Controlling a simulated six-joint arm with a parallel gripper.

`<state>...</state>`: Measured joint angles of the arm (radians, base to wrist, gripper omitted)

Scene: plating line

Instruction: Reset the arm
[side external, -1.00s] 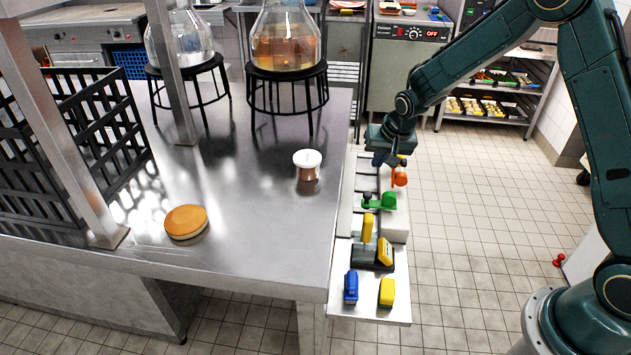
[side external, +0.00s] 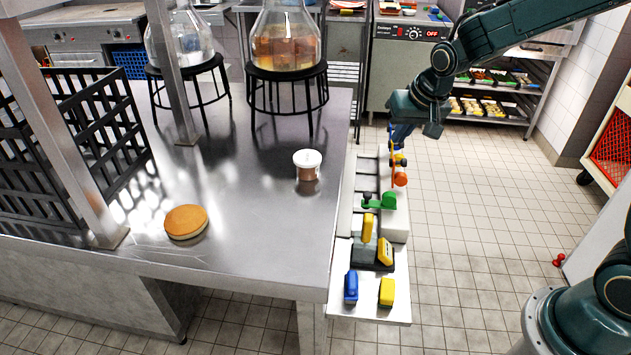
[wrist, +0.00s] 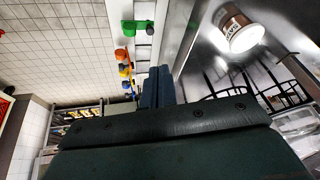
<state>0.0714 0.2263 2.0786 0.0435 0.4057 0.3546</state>
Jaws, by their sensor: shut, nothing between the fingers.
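My gripper (side external: 399,136) hangs in the air at the end of my green arm, above the far end of the tool rack. In the wrist view its two dark blue fingers (wrist: 158,87) are pressed together with nothing between them.
A rack (side external: 397,222) along the counter's right edge holds several tools, including a green one (side external: 380,201) and an orange one (side external: 400,180). On the steel counter (side external: 250,215) are a lidded cup (side external: 307,165) and a round cake-like item (side external: 186,222). Glass vessels stand on stools behind.

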